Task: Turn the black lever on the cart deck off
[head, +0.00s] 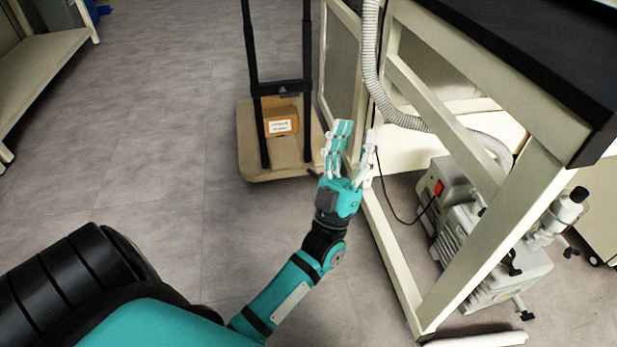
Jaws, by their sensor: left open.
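My left gripper (355,135) is in the middle of the head view, with its two fingers apart and nothing between them. It is beside the cream frame of the bench, in front of the flat cart (250,165) from this viewpoint. The flat cart has a tan deck and a tall black handle. I cannot make out a black lever on that deck. A small black handle-like part (513,264) shows on the pump (470,235) under the bench, well right of my gripper; I cannot tell if it is the lever. My right gripper is not in view.
The cart carries a brown box (282,122) with a white label. The pump has a red switch (438,188) and a black cable. A ribbed grey hose (372,60) runs down the cream bench frame (392,250). A shelf (40,65) stands far left. The floor between is clear.

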